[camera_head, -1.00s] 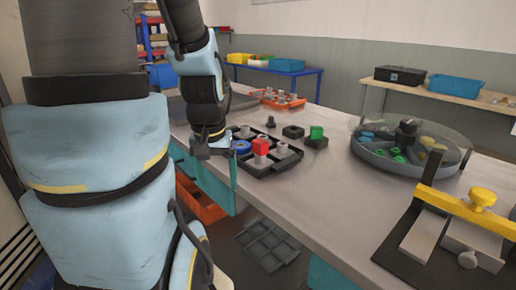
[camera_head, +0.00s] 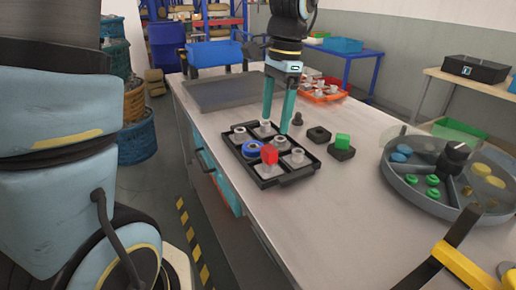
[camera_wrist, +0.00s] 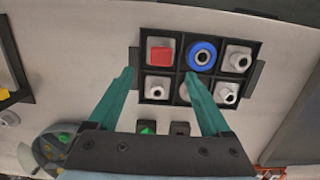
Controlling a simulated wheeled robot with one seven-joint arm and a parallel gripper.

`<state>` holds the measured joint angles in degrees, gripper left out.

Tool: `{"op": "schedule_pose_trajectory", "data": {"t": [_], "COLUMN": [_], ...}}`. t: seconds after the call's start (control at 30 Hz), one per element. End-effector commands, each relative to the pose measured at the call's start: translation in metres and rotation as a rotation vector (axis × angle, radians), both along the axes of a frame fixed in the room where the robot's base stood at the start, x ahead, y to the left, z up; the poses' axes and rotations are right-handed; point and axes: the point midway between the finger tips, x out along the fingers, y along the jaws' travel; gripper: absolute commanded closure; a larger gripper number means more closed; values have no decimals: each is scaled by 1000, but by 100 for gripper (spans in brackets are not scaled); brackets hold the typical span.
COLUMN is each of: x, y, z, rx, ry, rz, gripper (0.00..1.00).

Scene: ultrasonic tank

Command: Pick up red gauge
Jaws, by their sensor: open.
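The red gauge (camera_head: 269,155) is a red block in the near part of a black compartment tray (camera_head: 285,181) on the table. In the wrist view the red gauge (camera_wrist: 160,52) sits in an upper-left compartment, just beyond the fingertips. My gripper (camera_head: 277,126) points down with its two teal fingers apart and nothing between them. It is over the far side of the tray. In the wrist view the fingertips (camera_wrist: 159,74) are spread above the tray, which lies lower.
A blue ring (camera_head: 253,149) and several pale fittings share the tray. A green block on a black base (camera_head: 342,148) and another black block (camera_head: 319,134) stand to the right. A round divided tank (camera_head: 412,195) is farther right. Bare tabletop lies in front.

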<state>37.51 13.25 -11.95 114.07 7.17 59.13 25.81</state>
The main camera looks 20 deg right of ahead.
Motion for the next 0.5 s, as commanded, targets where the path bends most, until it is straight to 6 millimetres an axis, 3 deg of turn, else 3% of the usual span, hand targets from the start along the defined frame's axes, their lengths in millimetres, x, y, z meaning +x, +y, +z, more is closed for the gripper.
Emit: {"op": "schedule_pose_trajectory", "data": {"t": [0.23, 0.5], "x": [-1, -1], "y": [5, 8], "z": [-38, -58], "rx": [5, 3], "ry": [4, 4], "rz": [0, 1], "gripper": [18, 18]}}
